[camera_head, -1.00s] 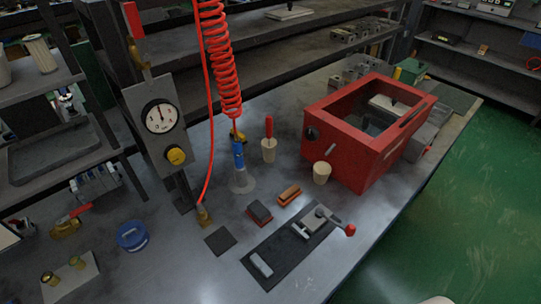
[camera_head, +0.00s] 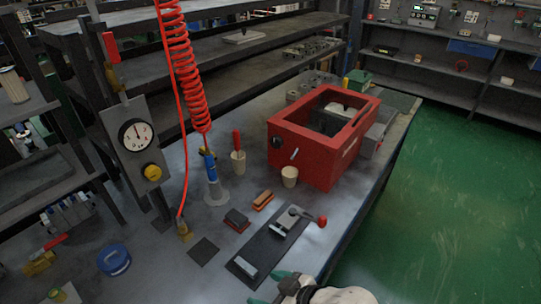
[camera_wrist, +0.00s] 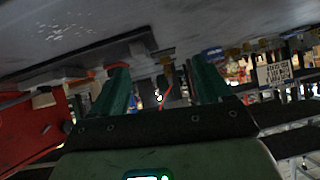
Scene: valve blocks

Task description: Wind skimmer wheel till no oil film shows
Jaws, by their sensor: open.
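The red open-topped box (camera_head: 318,150) stands on the bench right of centre in the head view. A small dark round knob (camera_head: 277,141) sits on its near face, beside a short pale lever (camera_head: 294,154). I cannot tell whether either is the skimmer wheel. The inside is dark, and I cannot make out an oil film. My gripper (camera_head: 270,288) is at the bottom edge of the head view, apart from the box. In the wrist view its two green fingers (camera_wrist: 161,75) are spread with nothing between them; red shows at the left.
A black plate with a red-knobbed lever (camera_head: 321,221) lies between my gripper and the box. A beige cup (camera_head: 289,176), a red-handled tool in a holder (camera_head: 237,155) and a red coiled hose (camera_head: 183,75) stand nearby. Green floor (camera_head: 450,200) is clear at right.

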